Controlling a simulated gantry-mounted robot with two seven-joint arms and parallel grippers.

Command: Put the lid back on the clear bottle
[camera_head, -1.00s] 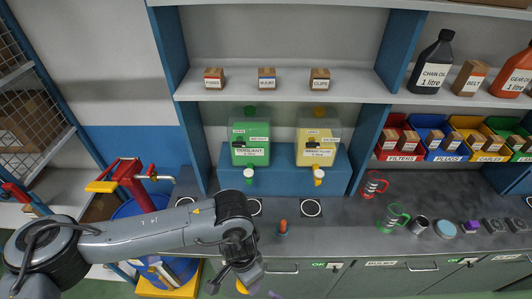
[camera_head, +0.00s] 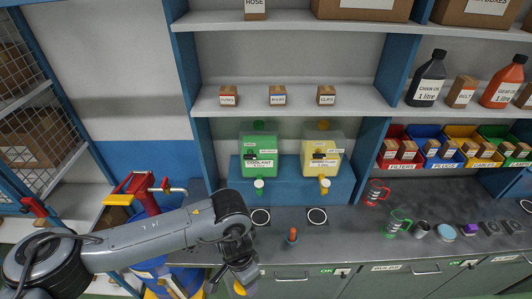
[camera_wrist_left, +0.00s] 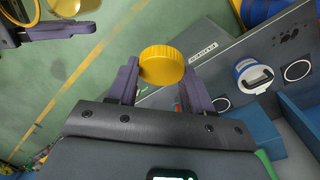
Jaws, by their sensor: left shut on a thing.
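My left gripper (camera_head: 238,283) is in front of the counter, low in the head view. It is shut on a round yellow lid (camera_wrist_left: 162,65), which sits between its purple fingers in the left wrist view; only a sliver of the lid (camera_head: 240,288) shows in the head view. No clear bottle can be made out for certain. A yellow-rimmed round thing (camera_wrist_left: 20,11) at the top left of the left wrist view is cut off by the edge. Next to it is a dark part with a purple finger (camera_wrist_left: 62,30), seemingly my right gripper; its jaws are unclear.
The counter (camera_head: 345,225) carries a red mug (camera_head: 375,192), a green mug (camera_head: 397,222) and small items. Clear green (camera_head: 258,155) and yellow (camera_head: 322,155) dispensers stand on a blue stand. A blue and white container (camera_wrist_left: 253,77) shows in the wrist view. A red-handled thing (camera_head: 140,190) stands left.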

